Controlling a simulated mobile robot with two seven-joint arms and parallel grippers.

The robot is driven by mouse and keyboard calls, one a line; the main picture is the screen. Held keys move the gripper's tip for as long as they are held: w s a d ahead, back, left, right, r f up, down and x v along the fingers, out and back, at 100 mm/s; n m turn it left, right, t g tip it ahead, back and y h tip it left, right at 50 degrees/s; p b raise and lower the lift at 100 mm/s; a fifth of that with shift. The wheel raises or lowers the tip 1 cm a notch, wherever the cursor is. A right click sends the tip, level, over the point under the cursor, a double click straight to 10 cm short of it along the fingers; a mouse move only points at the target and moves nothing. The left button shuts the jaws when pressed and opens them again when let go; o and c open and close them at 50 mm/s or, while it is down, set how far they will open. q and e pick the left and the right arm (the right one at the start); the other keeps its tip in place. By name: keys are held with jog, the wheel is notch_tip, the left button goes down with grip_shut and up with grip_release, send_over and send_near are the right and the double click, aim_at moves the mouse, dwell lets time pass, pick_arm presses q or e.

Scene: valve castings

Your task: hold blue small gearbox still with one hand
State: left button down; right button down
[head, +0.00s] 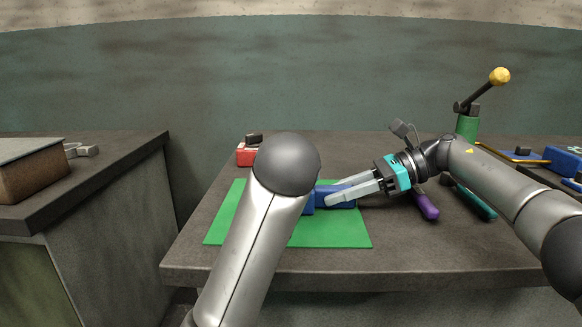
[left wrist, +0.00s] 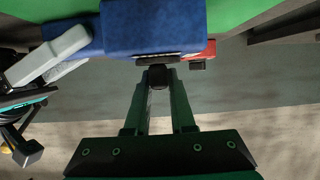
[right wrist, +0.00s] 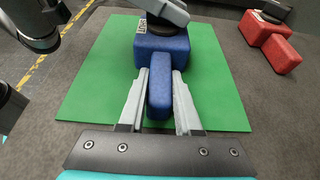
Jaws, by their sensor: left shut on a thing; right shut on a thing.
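The blue small gearbox (head: 310,206) rests on the green mat (head: 340,235), partly hidden behind my left arm in the head view. My right gripper (head: 334,193) reaches in from the right and is shut on the gearbox's narrow blue end; its fingers lie on both sides of that end in the right wrist view (right wrist: 159,80). The main blue block also shows there (right wrist: 162,50), with a dark round part on top. My left gripper (left wrist: 159,75) is hidden in the head view; in the left wrist view it is shut on a dark knob at the blue gearbox (left wrist: 155,28).
A red part with a dark top (head: 246,155) stands behind the mat. A purple-handled tool (head: 427,205) and a teal-handled tool (head: 478,203) lie at right. A green post with a yellow-knobbed lever (head: 467,126) and blue parts (head: 566,160) stand farther right. The table's front edge is clear.

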pick_arm(q)
jog(key=shift+d, duration=0.2)
pick_arm(e)
jog(key=shift+a, duration=0.15)
pick_arm(q)
jog(key=c, duration=1.1)
grip_release()
jog(key=shift+s, duration=0.1)
jog(key=o, duration=0.3)
jog(key=shift+a, duration=0.1)
jog(key=shift+o, duration=0.2)
jog(key=v, duration=1.2)
pick_arm(e)
jog(key=c, duration=0.8)
grip_release()
jog(key=shift+o, duration=1.4)
